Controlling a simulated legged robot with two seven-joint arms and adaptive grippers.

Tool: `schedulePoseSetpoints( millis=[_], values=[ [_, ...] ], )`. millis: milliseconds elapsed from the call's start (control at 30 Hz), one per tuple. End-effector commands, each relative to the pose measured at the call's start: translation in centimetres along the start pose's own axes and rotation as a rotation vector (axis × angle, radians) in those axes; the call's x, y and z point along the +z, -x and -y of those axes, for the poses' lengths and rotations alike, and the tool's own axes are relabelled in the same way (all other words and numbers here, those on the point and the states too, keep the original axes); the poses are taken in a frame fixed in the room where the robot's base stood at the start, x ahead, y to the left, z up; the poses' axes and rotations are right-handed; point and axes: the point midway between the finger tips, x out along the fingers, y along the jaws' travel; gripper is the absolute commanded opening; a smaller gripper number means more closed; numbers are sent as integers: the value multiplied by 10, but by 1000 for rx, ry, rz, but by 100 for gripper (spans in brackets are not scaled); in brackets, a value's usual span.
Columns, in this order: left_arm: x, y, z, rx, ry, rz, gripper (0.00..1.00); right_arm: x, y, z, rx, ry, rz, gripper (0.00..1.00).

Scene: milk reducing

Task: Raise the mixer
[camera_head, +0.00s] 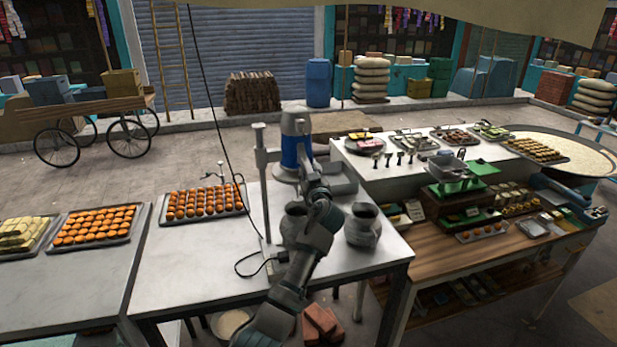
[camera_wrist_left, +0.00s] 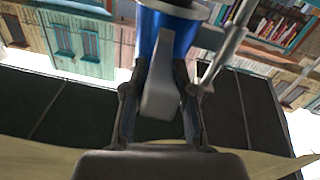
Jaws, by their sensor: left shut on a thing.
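The mixer (camera_head: 291,150), with a blue and grey motor body, is mounted on an upright grey stand (camera_head: 262,190) on the metal table. Its blue body also shows in the left wrist view (camera_wrist_left: 172,38). My left gripper (camera_head: 305,170) reaches up to the mixer's lower front. In the left wrist view its fingers (camera_wrist_left: 160,110) are shut on a grey handle (camera_wrist_left: 158,85) that projects from the mixer. Two grey metal pots stand below, one partly behind my left arm (camera_head: 294,222) and one to its right (camera_head: 362,226). My right gripper is not in view.
Trays of orange sweets (camera_head: 205,201) lie on the table (camera_head: 190,265) to the left. A black cable (camera_head: 248,262) lies by the stand's base. A square metal pan (camera_head: 342,182) sits behind the pots. A crowded wooden counter (camera_head: 440,262) stands at the right.

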Motion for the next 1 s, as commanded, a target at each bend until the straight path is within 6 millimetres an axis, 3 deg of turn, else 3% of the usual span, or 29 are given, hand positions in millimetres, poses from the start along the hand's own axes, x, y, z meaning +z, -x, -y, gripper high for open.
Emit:
schedulePoseSetpoints(
  millis=[33, 67, 133, 167, 567, 767, 1000],
  values=[
    [1, 0, -1, 3, -2, -1, 0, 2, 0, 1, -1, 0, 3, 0],
    [1, 0, -1, 3, -2, 0, 31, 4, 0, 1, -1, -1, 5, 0],
    [1, 0, -1, 3, -2, 0, 49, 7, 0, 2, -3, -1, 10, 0],
    [1, 0, -1, 2, -2, 0, 51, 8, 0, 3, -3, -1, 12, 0],
    [2, 6, 0, 1, 1, 2, 51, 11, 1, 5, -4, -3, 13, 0],
    [3, 30, 0, 2, 3, 2, 51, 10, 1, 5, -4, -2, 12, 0],
    [4, 79, -3, 3, 1, 2, 51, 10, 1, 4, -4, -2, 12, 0]
  ],
)
